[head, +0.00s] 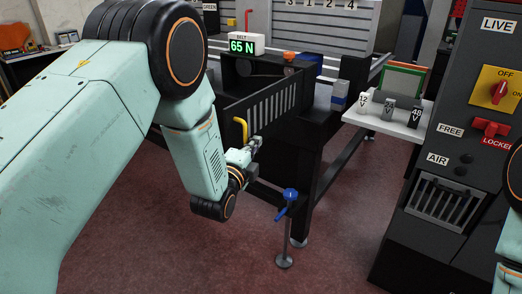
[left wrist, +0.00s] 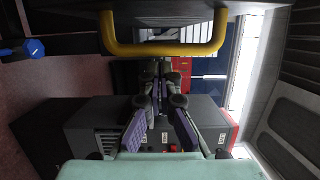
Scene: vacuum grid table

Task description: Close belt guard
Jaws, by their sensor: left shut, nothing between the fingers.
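The belt guard (head: 270,105) is a dark slotted panel on the near side of the black machine in the head view. A yellow handle (head: 240,127) is on its lower left part. In the left wrist view the yellow handle (left wrist: 163,48) spans the top, with the guard's dark edge behind it. My left gripper (head: 256,144) is shut and empty, just below and right of the handle. Its fingertips (left wrist: 158,72) meet below the handle bar in the wrist view; I cannot tell whether they touch it. My right gripper is out of view.
A belt display (head: 245,44) reading 65 N sits atop the machine. A blue-knobbed post (head: 288,225) stands in front. A white shelf (head: 395,115) with several small weights is to the right, beside a dark control cabinet (head: 455,130).

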